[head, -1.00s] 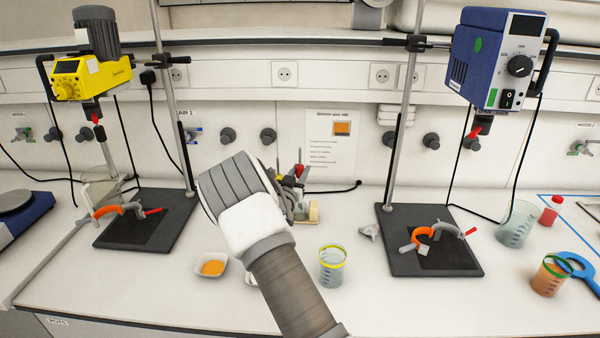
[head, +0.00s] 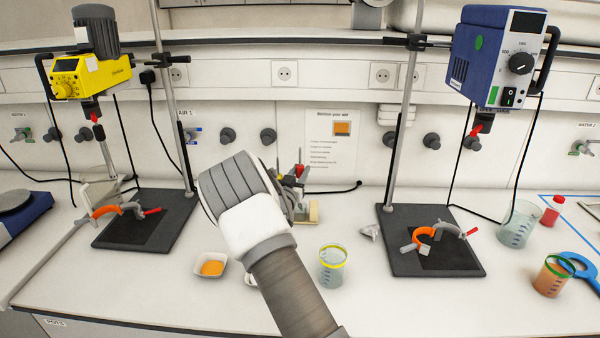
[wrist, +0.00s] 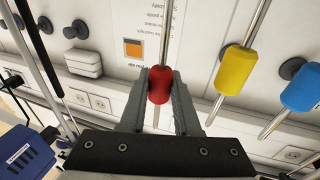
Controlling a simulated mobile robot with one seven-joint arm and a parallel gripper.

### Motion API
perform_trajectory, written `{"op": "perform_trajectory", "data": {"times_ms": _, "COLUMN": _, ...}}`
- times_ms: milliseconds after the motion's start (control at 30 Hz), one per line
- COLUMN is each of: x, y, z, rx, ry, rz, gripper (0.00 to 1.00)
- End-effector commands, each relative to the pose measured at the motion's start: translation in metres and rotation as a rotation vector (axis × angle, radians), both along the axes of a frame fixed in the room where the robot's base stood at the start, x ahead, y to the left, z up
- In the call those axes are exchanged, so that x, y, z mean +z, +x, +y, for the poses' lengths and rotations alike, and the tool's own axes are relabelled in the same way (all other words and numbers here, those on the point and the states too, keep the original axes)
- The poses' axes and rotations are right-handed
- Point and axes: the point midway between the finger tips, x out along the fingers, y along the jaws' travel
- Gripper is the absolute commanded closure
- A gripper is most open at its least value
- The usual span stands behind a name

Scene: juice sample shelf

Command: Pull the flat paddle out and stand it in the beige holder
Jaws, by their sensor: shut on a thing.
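In the wrist view my gripper (wrist: 160,100) is shut on the red handle (wrist: 160,84) of a tool with a thin metal shaft. The shaft runs out of the handle both ways. The tool's end is out of view, so I cannot tell if it is the flat paddle. A yellow-handled tool (wrist: 236,70) and a blue-handled tool (wrist: 301,88) stand to its right, apart from my fingers. In the head view the beige holder (head: 313,213) stands on the bench, partly hidden behind my wrist. My fingers are mostly hidden there.
A yellow stirrer motor (head: 90,75) hangs at left and a blue one (head: 495,58) at right, each on a stand. A glass beaker (head: 332,270) and a white dish of orange stuff (head: 211,267) sit in front. More beakers stand at the right.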

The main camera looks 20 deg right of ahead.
Motion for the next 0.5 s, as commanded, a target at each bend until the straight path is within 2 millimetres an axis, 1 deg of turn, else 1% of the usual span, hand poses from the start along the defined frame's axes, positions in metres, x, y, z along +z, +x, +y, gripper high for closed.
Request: {"op": "perform_trajectory", "data": {"times_ms": 500, "x": -0.0115, "y": 0.0000, "z": -0.0001, "rx": 0.000, "ry": 0.000, "rz": 0.000, "gripper": 1.00}}
